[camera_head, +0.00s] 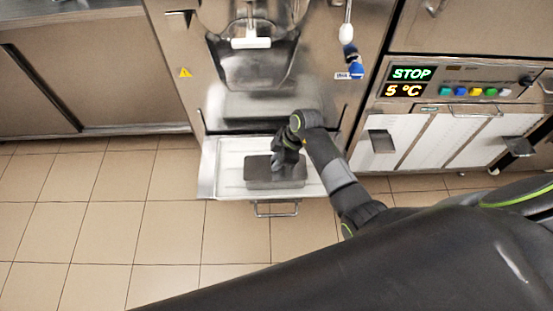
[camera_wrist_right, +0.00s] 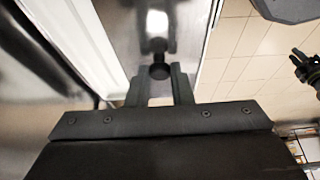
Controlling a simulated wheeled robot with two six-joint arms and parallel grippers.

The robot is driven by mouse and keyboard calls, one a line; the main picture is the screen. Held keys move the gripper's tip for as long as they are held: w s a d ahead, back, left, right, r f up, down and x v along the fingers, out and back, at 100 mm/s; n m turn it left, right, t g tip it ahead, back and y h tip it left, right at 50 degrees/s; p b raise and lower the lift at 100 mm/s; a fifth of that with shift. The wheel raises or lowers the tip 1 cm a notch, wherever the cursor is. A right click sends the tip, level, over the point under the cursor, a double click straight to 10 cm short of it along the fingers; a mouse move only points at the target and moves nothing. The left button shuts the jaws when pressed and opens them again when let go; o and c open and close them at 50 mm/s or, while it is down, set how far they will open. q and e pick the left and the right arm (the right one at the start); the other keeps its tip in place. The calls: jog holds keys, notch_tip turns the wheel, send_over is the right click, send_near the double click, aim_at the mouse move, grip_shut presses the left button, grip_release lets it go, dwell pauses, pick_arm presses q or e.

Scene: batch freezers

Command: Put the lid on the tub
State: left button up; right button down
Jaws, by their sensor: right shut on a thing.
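A dark grey rectangular block shape, the lid (camera_head: 262,166), shows in the head view on a pull-out tray under the freezer's spout. It looks to be on or just above the tub (camera_head: 275,184), whose walls are mostly hidden; I cannot tell if it is seated. My right gripper (camera_head: 283,158) is over it, pointing down. In the right wrist view its fingers (camera_wrist_right: 160,84) are shut on a round black knob (camera_wrist_right: 158,71) in front of a shiny steel surface. A small dark gripper at that view's right edge, seemingly my left (camera_wrist_right: 304,70), is too small to read.
The pale pull-out tray (camera_head: 230,157) has a front handle (camera_head: 275,209). The freezer front (camera_head: 176,40) rises behind it, its spout above. White drawers (camera_head: 441,138) with handles stand right, under a STOP panel (camera_head: 411,73). The tiled floor (camera_head: 110,235) at left is clear.

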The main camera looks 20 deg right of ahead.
jog(key=shift+f, duration=0.1)
dwell(0.4)
jog(key=c, duration=1.1)
grip_release()
jog(key=o, duration=0.5)
jog(key=shift+r+p, duration=3.55)
jog(key=shift+p, duration=0.5)
